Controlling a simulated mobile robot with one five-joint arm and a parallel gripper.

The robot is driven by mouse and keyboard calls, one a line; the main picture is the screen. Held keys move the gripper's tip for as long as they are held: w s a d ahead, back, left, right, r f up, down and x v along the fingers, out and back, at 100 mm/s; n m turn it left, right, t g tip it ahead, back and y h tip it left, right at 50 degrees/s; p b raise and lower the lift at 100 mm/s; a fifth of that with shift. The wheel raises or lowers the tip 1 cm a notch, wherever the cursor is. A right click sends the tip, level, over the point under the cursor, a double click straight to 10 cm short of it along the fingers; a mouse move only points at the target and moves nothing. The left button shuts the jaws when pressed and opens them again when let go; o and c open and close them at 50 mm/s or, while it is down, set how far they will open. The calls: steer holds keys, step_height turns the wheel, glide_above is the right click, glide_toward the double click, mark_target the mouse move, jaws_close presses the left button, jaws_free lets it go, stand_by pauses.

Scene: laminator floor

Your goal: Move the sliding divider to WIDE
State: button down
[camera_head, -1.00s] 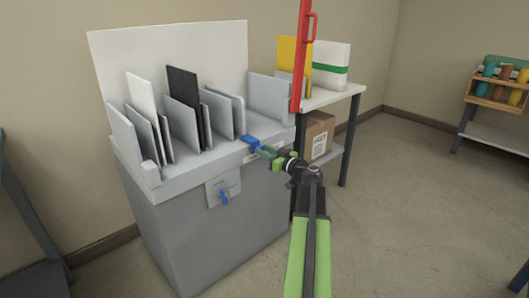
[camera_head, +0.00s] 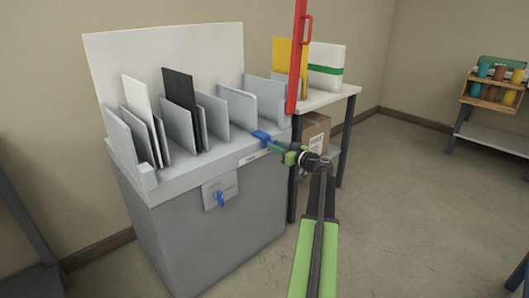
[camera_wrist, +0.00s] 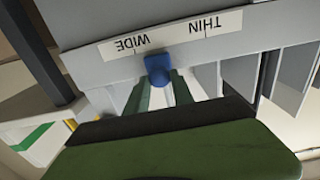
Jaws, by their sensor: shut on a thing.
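The sliding divider (camera_head: 236,107) is a grey upright panel in the grey rack, with a blue handle (camera_head: 260,137) at the front edge. In the wrist view the blue handle (camera_wrist: 157,68) sits between the WIDE and THIN marks of a white label strip (camera_wrist: 170,38), closer to WIDE. The strip appears upside down there. My gripper (camera_head: 270,144) is shut on the blue handle; its green fingers also show in the wrist view (camera_wrist: 160,86). The fingers partly hide the handle.
White and black sheets (camera_head: 180,100) stand in slots left of the divider. A blue knob (camera_head: 220,199) is on the cabinet front. A red bar with a handle (camera_head: 297,60) rises at right, before a side table (camera_head: 330,98) with a carton (camera_head: 315,132).

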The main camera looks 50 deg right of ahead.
steer(key=shift+s+d, duration=0.1)
steer(key=shift+d, duration=1.8)
steer(key=c, duration=1.1)
jaws_free()
steer(key=s+a, duration=0.1)
steer(key=s, duration=1.6)
steer(key=shift+s+a, duration=0.15)
steer(key=shift+s, duration=0.1)
